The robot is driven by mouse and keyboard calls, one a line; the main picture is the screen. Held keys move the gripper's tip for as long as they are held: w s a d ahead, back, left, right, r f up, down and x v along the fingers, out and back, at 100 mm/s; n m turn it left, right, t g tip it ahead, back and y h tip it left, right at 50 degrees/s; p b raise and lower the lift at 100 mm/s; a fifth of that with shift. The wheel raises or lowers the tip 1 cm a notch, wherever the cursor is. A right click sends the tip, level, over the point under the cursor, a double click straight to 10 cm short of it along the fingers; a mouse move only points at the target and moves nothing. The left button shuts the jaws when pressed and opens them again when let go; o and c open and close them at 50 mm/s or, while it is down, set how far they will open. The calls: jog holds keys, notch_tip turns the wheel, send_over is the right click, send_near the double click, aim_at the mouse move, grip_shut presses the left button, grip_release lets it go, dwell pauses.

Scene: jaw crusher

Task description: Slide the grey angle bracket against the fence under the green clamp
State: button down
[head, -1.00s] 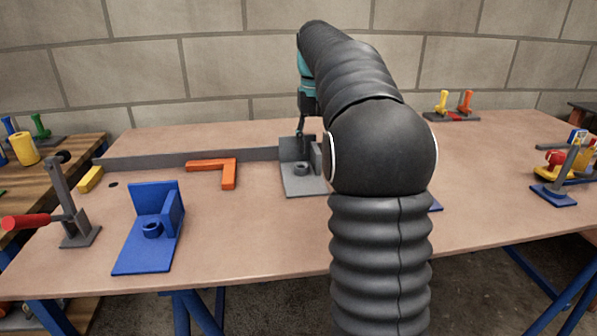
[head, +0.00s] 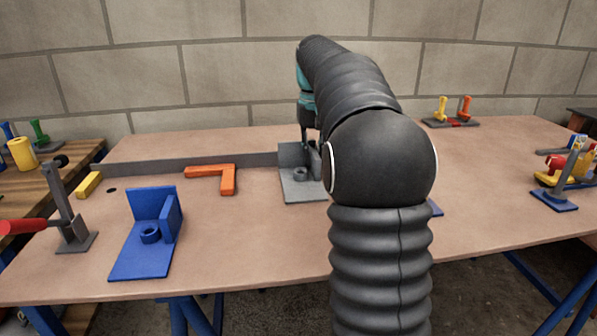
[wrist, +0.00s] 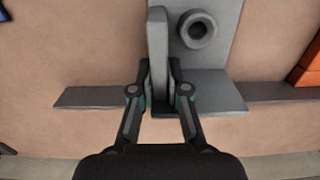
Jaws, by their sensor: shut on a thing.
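The grey angle bracket (head: 297,191) stands in the middle of the table at the right end of the visible fence (head: 205,163), with a round boss on its base plate. The wrist view shows its base (wrist: 222,45), back plate and upright rib (wrist: 158,40). My gripper (wrist: 160,72) is shut on the rib, one finger on each side. In the head view my arm hides the bracket's right side. The fence (wrist: 95,97) shows on both sides of the bracket; I cannot tell whether they touch. I cannot make out a green clamp on this table.
An orange L-shaped piece (head: 226,180) lies left of the bracket. A blue bracket (head: 140,262), a yellow block (head: 88,185) and a red-handled clamp (head: 75,241) are further left. Another clamp on a blue base (head: 553,200) stands at the right. A green-topped item (head: 40,132) is on the left side table.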

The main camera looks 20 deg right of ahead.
jog(key=shift+d, duration=0.1)
jog(key=shift+s+d+p, duration=0.2)
jog(key=shift+s+d, duration=0.1)
jog(key=shift+d, duration=0.4)
jog(key=shift+s+d+p, duration=0.2)
jog(key=shift+s+d, duration=0.1)
jog(key=shift+d, duration=0.35)
jog(key=shift+s+d+p, duration=0.4)
jog(key=shift+d, duration=1.05)
jog(key=shift+s+d+p, duration=0.35)
jog(key=shift+s+d, duration=0.05)
jog(key=shift+d, duration=1)
jog(key=shift+s+d+p, duration=0.4)
jog(key=shift+d, duration=1.05)
jog(key=shift+w, duration=0.15)
jog(key=shift+w+d, duration=0.15)
jog(key=shift+w, duration=0.35)
jog(key=shift+w+d, duration=0.15)
jog(key=shift+w, duration=0.35)
jog(key=c, duration=1.1)
grip_release()
